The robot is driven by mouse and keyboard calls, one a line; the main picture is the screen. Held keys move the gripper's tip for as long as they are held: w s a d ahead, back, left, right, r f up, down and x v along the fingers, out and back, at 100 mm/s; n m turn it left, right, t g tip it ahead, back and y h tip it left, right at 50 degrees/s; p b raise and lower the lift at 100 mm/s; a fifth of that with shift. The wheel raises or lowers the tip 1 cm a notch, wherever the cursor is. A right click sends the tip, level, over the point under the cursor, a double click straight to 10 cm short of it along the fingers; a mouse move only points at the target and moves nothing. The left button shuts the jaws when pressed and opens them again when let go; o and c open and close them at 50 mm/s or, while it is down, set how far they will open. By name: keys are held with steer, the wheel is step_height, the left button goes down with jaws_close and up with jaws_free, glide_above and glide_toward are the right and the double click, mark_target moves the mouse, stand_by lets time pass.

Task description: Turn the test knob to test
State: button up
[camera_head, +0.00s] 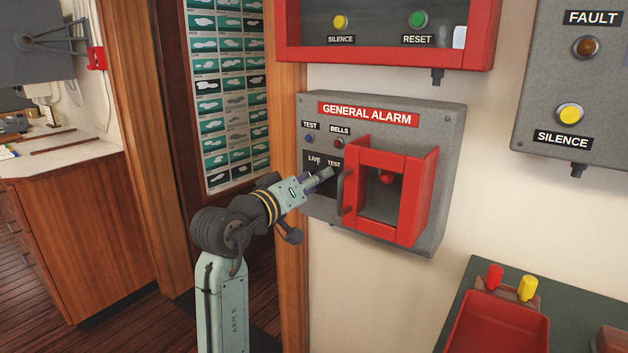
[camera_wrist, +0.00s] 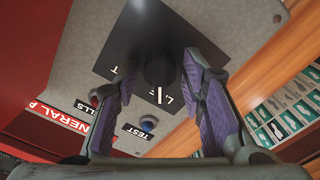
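The test knob (camera_wrist: 160,68) is a dark round knob on a black plate (camera_wrist: 128,42) in the wrist view. In the head view the plate, marked LIVE and TEST, is on the grey GENERAL ALARM box (camera_head: 450,125), and my gripper covers the knob. My gripper (camera_head: 328,174) reaches the plate from the lower left. In the wrist view my gripper (camera_wrist: 160,75) is open, with purple-padded fingers on either side of the knob. I cannot tell whether either finger touches it.
A wooden door post (camera_head: 291,255) is at the left. A red tray (camera_head: 497,325) sits lower right.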

jaws_close()
steer(key=shift+m+b, duration=0.4)
steer(key=shift+f+m+b, duration=0.15)
steer(key=shift+m+b, duration=0.6)
steer(key=shift+m, duration=0.25)
steer(key=m+b, duration=0.3)
steer(key=m, duration=0.1)
steer(key=shift+m, duration=0.3)
steer(key=m+b, duration=0.2)
steer(key=m, duration=0.1)
steer(key=shift+m+b, duration=0.75)
steer(key=shift+m, duration=0.95)
steer(key=shift+r, duration=0.2)
